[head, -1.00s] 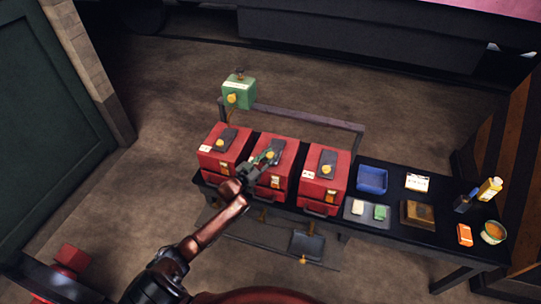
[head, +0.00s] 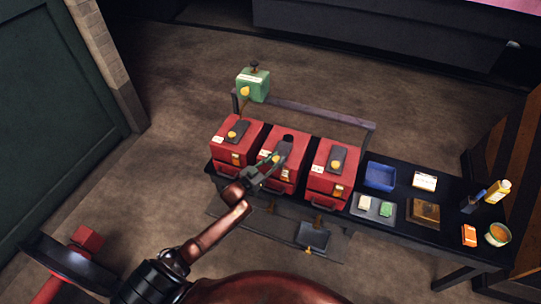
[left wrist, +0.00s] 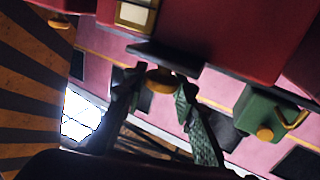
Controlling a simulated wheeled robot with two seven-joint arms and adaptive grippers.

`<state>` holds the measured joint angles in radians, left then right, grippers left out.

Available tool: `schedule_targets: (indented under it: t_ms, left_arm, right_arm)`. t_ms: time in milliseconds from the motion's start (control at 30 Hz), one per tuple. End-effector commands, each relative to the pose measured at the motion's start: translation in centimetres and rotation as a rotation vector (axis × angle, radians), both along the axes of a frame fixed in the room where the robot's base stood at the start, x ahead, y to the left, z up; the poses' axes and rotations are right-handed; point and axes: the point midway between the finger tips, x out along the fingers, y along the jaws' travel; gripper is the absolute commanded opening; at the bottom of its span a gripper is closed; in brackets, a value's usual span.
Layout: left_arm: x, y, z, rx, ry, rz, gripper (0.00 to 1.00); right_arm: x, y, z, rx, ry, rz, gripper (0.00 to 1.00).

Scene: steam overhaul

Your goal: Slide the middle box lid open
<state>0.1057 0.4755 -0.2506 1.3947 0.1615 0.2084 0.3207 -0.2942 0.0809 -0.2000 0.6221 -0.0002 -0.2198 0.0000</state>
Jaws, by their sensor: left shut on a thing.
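Three red boxes stand in a row on a black bench. The middle red box (head: 270,182) has a dark grey lid (head: 285,149) on top with a yellow knob (head: 276,158). A dark round opening (head: 289,138) shows behind the lid's far end. My left gripper (head: 273,160) is over the lid's near part, shut on the knob. In the left wrist view the gripper's green fingers (left wrist: 158,92) are on both sides of the yellow knob (left wrist: 160,78), beside the dark lid (left wrist: 165,55). My right gripper is not in view.
The left red box (head: 226,152) and right red box (head: 322,183) stand close on both sides, their lids over their tops. A grey rail (head: 310,113) and green box (head: 253,86) are behind. A blue tray (head: 380,177) and small items lie to the right.

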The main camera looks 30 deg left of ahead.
Motion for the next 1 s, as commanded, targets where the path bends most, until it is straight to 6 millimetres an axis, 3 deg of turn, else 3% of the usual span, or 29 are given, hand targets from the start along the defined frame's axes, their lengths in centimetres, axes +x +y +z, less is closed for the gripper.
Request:
schedule_targets:
  t_ms: [167, 200, 400, 767, 1000]
  left_arm:
    - [-0.2, 0.2, -0.4, 0.000, 0.005, 0.002, 0.00]
    - [-0.2, 0.2, -0.4, -0.001, 0.006, 0.002, 0.28]
    - [-0.1, 0.0, -0.3, -0.001, 0.004, 0.000, 0.41]
    - [-0.6, 0.2, -0.3, -0.001, 0.004, 0.001, 0.42]
    - [-4.5, 1.2, -0.5, 0.000, 0.007, 0.002, 0.42]
  right_arm:
    - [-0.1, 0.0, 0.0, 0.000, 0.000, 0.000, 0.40]
    - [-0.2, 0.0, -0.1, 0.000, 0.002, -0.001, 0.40]
    - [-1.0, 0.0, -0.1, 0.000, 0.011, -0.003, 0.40]
    - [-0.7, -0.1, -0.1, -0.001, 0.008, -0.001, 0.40]
    - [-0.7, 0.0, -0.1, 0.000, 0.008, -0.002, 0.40]
